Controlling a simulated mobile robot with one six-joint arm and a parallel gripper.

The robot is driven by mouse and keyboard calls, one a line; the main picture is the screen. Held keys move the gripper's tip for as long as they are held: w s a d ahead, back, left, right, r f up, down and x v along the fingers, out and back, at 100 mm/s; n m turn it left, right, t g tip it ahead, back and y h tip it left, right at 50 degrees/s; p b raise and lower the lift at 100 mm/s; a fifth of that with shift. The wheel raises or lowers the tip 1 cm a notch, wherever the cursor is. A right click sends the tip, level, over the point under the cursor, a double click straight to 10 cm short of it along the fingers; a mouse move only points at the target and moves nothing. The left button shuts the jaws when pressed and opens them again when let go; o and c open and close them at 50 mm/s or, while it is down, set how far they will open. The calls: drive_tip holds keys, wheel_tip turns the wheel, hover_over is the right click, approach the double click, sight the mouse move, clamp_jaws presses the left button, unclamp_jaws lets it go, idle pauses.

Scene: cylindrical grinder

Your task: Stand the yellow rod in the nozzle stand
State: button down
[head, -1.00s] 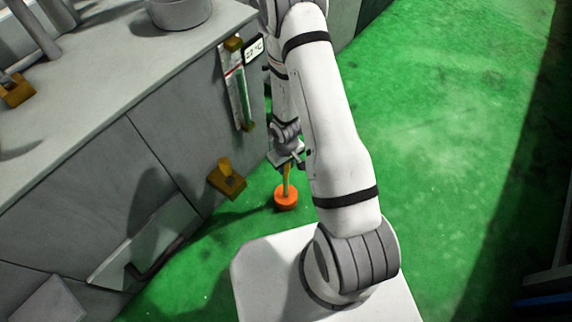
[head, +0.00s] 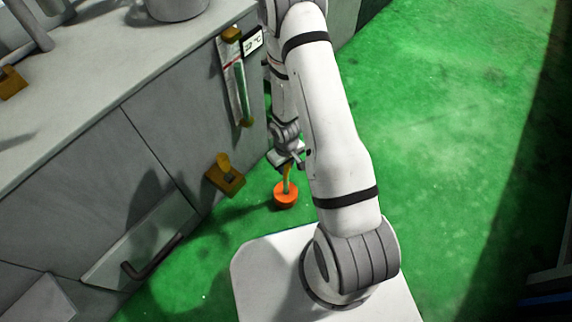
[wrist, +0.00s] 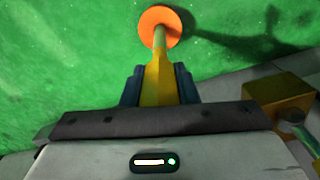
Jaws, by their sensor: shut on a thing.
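My gripper (head: 286,160) is shut on the yellow rod (head: 287,180), beside the grey machine and above the green floor. The wrist view shows the rod (wrist: 159,80) between the dark jaws (wrist: 158,88). Its paler shaft runs down to an orange disc (head: 285,195), which also shows in the wrist view (wrist: 160,24). The disc seems to be carried with the rod; its clearance from the floor is unclear. I cannot pick out the nozzle stand with certainty.
An ochre bracket (head: 225,176) sticks out of the machine's side, just left of my gripper. A sight tube (head: 242,90) is above it. A dark handle (head: 150,262) is lower left. Green floor (head: 450,130) is open on the right.

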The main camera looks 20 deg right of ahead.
drive_tip(key=shift+f+b, duration=0.55)
drive_tip(key=shift+f, duration=0.05)
drive_tip(key=c, duration=1.1)
unclamp_jaws()
drive_tip(key=shift+o, duration=0.2)
drive_tip(key=shift+r, duration=0.1)
wheel_tip(320, 180, up, 8)
drive_tip(key=p, duration=0.8)
wheel_tip(320, 180, up, 39)
drive_tip(key=d+m+t+p, duration=0.1)
drive_tip(key=d+m+p, duration=0.1)
drive_tip(key=p, duration=1.3)
drive_tip(key=s+r+p, duration=0.4)
drive_tip(key=r, duration=0.5)
drive_tip(key=s+r+m+t+p, duration=0.1)
drive_tip(key=s+r+p, duration=0.3)
drive_tip(key=r, duration=0.6)
drive_tip(key=s+a+r+m+p, duration=0.1)
drive_tip(key=s+r+p, duration=0.3)
drive_tip(key=r, duration=0.6)
drive_tip(key=shift+s+t, duration=0.3)
drive_tip(key=shift+s, duration=0.65)
